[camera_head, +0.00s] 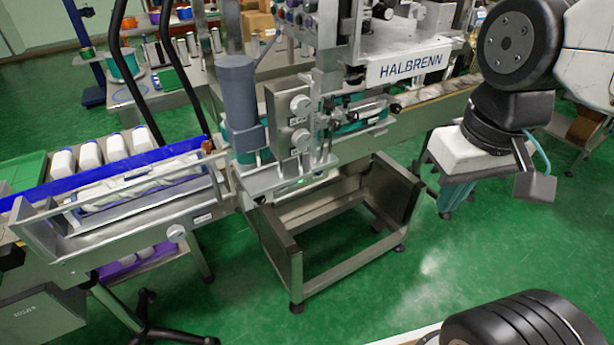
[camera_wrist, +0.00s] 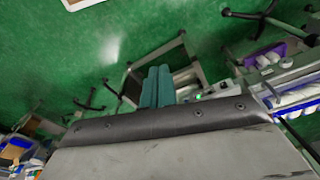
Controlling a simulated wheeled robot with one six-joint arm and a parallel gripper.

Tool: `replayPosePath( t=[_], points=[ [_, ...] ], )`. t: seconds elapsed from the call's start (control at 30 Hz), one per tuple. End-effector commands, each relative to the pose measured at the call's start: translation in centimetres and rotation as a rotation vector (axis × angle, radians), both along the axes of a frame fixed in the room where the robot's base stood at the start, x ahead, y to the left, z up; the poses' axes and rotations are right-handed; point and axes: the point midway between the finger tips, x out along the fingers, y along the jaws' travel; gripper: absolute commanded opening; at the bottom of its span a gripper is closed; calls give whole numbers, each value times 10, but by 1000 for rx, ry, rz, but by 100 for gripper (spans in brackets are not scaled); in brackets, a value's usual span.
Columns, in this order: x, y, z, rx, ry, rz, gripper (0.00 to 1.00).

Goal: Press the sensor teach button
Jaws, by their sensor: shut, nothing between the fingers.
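My gripper (camera_head: 446,208) hangs at the right of the head view, well to the right of the labelling machine and above the floor. Its teal fingers (camera_wrist: 157,88) lie side by side, shut and empty, in the wrist view. I cannot make out the sensor teach button for certain. A small green light (camera_head: 300,182) shows low on the machine, beside the conveyor, in the head view. A green glow (camera_wrist: 198,97) also shows just right of the fingers in the wrist view. My gripper is apart from the machine.
The HALBRENN machine (camera_head: 411,65) has a grey control box with knobs (camera_head: 290,118) and a grey cylinder (camera_head: 238,95). A conveyor (camera_head: 120,232) carrying white packs extends left. An open steel frame (camera_head: 335,228) stands below. Green floor (camera_head: 440,270) is clear in front.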

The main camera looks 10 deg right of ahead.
Motion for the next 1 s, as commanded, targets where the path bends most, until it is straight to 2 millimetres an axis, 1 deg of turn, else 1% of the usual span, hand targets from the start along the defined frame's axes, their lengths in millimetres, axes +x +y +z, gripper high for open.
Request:
replayPosePath(
  t=[0.17, 0.27, 0.37, 0.47, 0.67, 0.77, 0.8, 0.87, 0.9, 0.97, 1.0],
  points=[
    [1, 0, -1, 0, 5, 2, 0],
    [4, 3, -7, 0, 40, 14, 0],
    [12, 9, -21, 5, 109, 33, 0],
    [28, 19, -42, 20, 185, 58, 0],
    [75, 49, -100, 65, 255, 99, 0],
    [102, 66, -135, 90, 247, 112, 0],
    [113, 72, -150, 99, 237, 113, 0],
    [130, 82, -173, 111, 214, 117, 0],
    [140, 88, -190, 116, 195, 115, 0],
    [157, 97, -216, 119, 160, 114, 0],
    [168, 102, -234, 118, 131, 112, 0]
  ],
)
